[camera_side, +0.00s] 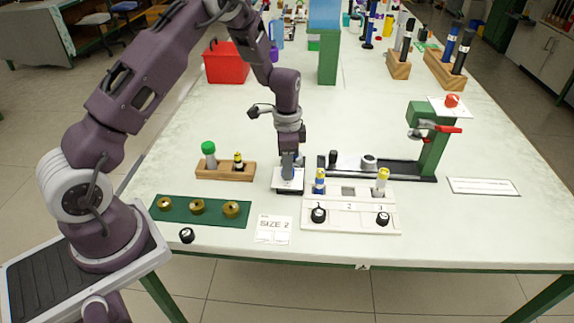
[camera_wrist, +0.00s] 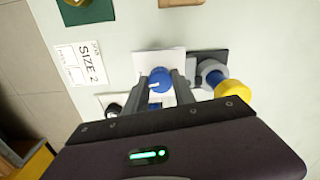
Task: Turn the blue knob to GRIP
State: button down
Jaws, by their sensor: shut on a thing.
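The blue knob (camera_wrist: 160,80) sits on a small white plate (camera_wrist: 150,58) in the wrist view. It has a pale mark on its face. My gripper (camera_wrist: 162,80) has one finger on each side of the knob and is shut on it. In the side view my gripper (camera_side: 288,176) points straight down at the white plate (camera_side: 288,185), and mostly hides the knob. No GRIP lettering can be read in either view.
Right of the plate is a white panel (camera_side: 350,221) with black knobs and upright rods. Behind it stands a green press (camera_side: 433,150) on a dark rail. A wooden block (camera_side: 225,173), a green strip (camera_side: 180,210) and a SIZE 2 card (camera_side: 273,229) lie to the left.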

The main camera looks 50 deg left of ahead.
jog(key=n, duration=0.5)
jog(key=shift+r, duration=0.1)
jog(key=n, duration=0.5)
jog(key=shift+d, duration=0.1)
jog(key=n, duration=0.5)
jog(key=shift+w, duration=0.1)
jog(key=n, duration=0.4)
jog(key=shift+n, duration=0.5)
jog(key=c, duration=1)
grip_release()
jog(key=shift+c, duration=0.2)
